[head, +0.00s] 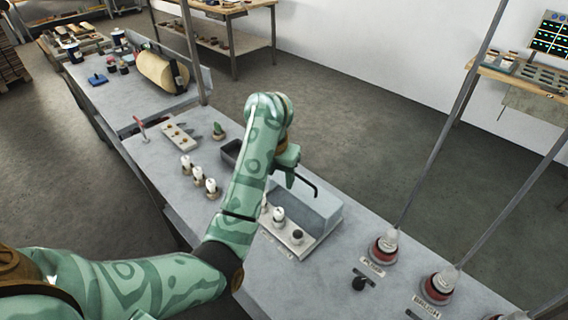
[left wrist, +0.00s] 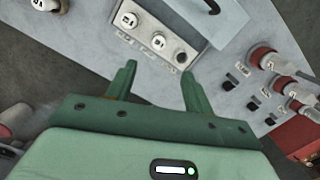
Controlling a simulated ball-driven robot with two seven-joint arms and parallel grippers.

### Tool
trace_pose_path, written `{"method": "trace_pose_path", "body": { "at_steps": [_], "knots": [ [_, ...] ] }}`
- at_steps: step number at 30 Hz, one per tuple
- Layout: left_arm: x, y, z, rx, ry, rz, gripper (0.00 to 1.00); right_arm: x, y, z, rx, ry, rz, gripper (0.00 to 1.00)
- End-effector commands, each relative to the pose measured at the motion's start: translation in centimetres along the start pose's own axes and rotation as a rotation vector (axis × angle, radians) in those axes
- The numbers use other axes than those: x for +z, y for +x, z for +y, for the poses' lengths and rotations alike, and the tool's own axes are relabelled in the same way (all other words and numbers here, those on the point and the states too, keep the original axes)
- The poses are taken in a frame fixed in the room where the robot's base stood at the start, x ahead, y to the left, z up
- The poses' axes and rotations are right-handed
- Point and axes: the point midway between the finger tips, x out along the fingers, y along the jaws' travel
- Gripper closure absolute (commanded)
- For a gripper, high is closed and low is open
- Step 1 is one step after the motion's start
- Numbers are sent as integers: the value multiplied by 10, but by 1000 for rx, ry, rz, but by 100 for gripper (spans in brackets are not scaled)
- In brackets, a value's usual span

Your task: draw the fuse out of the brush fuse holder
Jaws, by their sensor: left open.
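A light fuse plate (head: 285,229) lies on the bench with a row of round holders; it also shows in the left wrist view (left wrist: 148,45). In the head view my arm partly hides the plate's left end. My right gripper is not in view.
A grey box with a dark handle (head: 312,206) stands directly behind the plate. Several white-topped pieces (head: 199,175) stand left of my arm. Red-based posts (head: 383,248) with tall rods rise at the right. A small dark tray (head: 231,151) lies behind my arm.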

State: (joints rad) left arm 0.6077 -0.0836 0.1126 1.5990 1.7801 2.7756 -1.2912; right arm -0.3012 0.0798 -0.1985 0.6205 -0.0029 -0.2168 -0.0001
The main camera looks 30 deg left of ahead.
Motion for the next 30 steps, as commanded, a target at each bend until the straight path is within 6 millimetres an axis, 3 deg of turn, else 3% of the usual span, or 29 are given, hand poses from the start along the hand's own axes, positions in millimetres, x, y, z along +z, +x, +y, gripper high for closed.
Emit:
{"method": "trace_pose_path", "body": {
  "at_steps": [5,18,24,30],
  "knots": [
    [0,30,0,1,1,6,48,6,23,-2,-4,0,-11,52],
    [-1,132,0,0,1,8,48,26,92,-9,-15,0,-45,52],
    [0,157,0,1,0,5,48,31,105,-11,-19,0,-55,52],
    [0,163,0,1,-1,3,48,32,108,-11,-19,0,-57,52]
  ]
}}
